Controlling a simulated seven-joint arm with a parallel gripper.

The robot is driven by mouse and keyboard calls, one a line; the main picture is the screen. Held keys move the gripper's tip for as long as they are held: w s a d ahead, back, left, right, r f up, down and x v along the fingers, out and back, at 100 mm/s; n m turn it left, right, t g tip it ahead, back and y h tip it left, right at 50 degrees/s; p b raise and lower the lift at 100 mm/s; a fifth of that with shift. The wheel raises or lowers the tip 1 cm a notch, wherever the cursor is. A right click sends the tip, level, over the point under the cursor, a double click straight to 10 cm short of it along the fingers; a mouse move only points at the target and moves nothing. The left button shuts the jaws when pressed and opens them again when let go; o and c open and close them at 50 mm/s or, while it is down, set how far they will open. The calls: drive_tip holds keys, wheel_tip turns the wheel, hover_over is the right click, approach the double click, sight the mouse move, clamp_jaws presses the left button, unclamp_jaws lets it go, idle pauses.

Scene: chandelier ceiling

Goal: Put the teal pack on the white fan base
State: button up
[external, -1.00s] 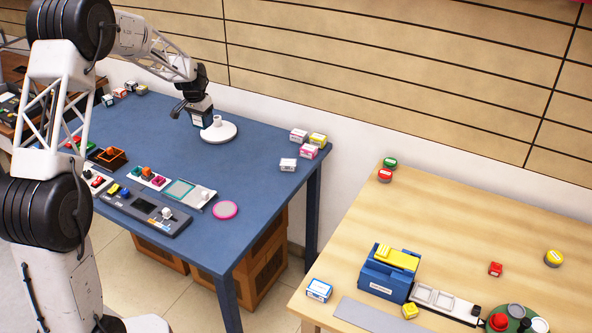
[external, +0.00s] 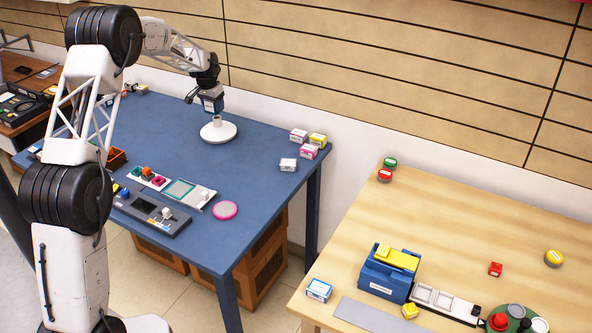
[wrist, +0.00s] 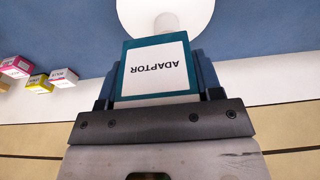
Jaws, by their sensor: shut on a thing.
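The teal pack (wrist: 157,64) has a white face labelled "ADAPTOR" and fills the middle of the wrist view. My gripper (external: 208,98) is shut on the pack and holds it in the air; the pack also shows in the external view (external: 212,104). The white fan base (external: 218,132) is a round white disc with a short upright stub, standing on the blue table. The pack is above the base, slightly left of the stub in the external view, and looks apart from it. In the wrist view the base (wrist: 186,16) is partly hidden behind the pack.
Several small boxes (external: 308,151) stand at the blue table's right corner (external: 265,165). Panels with buttons (external: 160,215) and a pink-rimmed disc (external: 225,210) lie along its front. A wooden table (external: 460,235) with a blue box (external: 385,278) is at right.

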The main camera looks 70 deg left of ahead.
sight(217, 117)
drive_tip(key=shift+w+a+f, duration=0.1)
drive_tip(key=shift+w+a, duration=0.2)
drive_tip(key=shift+a, duration=0.3)
drive_tip(key=shift+w+a, duration=0.3)
drive_tip(key=shift+a, duration=0.3)
drive_tip(key=shift+f, duration=0.15)
drive_tip(key=shift+f, duration=1.6)
drive_tip(key=shift+f, duration=0.15)
drive_tip(key=o, duration=0.9)
drive_tip(key=shift+o, duration=0.2)
drive_tip(key=r, duration=0.4)
drive_tip(key=s+d+r, duration=0.1)
drive_tip(key=r, duration=0.7)
drive_tip(key=shift+s+d, duration=0.15)
